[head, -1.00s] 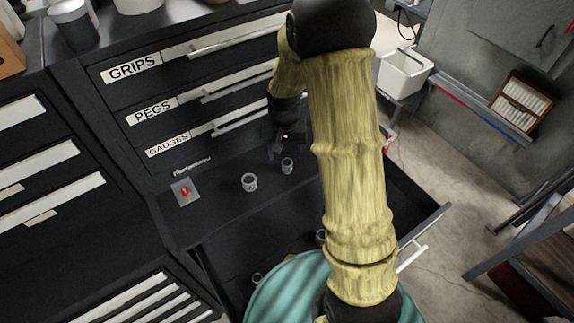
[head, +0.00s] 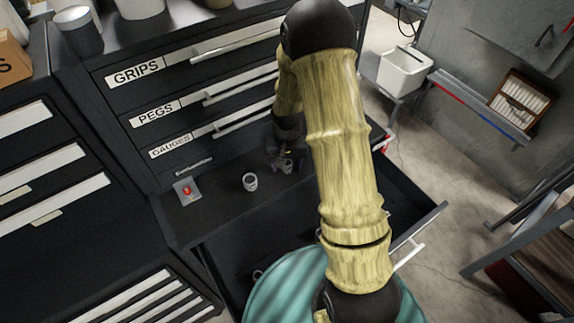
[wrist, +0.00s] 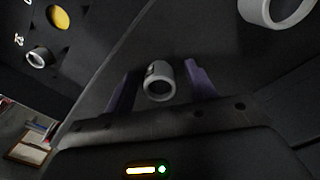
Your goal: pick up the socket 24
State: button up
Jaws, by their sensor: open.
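My gripper (head: 284,163) is low over the dark ledge, with its jaws open. In the wrist view its two purple fingers (wrist: 160,70) stand on either side of a small grey socket (wrist: 158,82), with gaps visible. The same socket (head: 287,167) is partly hidden by the gripper in the head view. A second grey socket (head: 250,182) stands to its left on the ledge and shows at the upper right of the wrist view (wrist: 275,12). Another socket (wrist: 39,58) lies in the open drawer. I cannot read a size on any of them.
The open drawer (head: 432,214) is below the ledge, and my arm hides part of it. A yellow round thing (wrist: 58,17) lies inside. A grey plate with a red knob (head: 187,190) sits left on the ledge. Closed labelled drawers (head: 150,115) rise behind.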

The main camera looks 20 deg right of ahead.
jog(key=shift+c, duration=0.3)
jog(key=c, duration=1.1)
notch_tip(320, 180, up, 10)
jog(key=shift+r+b, duration=0.1)
jog(key=shift+b, duration=1.1)
